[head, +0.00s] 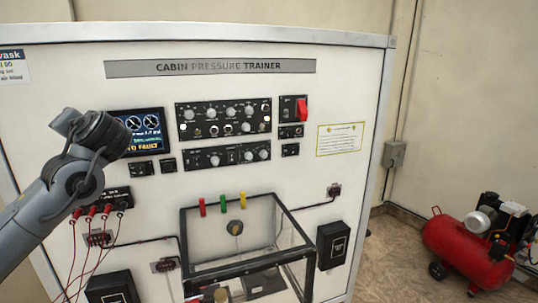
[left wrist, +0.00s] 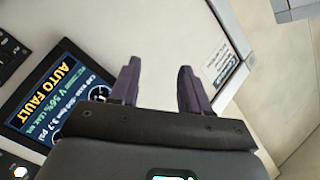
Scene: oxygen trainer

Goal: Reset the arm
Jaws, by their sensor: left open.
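My left arm comes in from the left in the head view, and its wrist (head: 100,135) is raised in front of the white trainer panel (head: 345,85), beside the display. The fingers of my left gripper (left wrist: 158,85) show in the left wrist view, apart with nothing between them. The panel's white face lies behind them. The display screen (left wrist: 50,95) reads AUTO FAULT at the left of that view. It also shows in the head view (head: 143,122), partly covered by my wrist. My right gripper is not in view.
A red switch cover (head: 303,110) sits at the panel's upper right. Red leads (head: 75,240) hang from jacks below my left arm. A clear black-framed box (head: 245,240) stands out from the panel's lower middle. A red compressor (head: 460,240) is on the floor at right.

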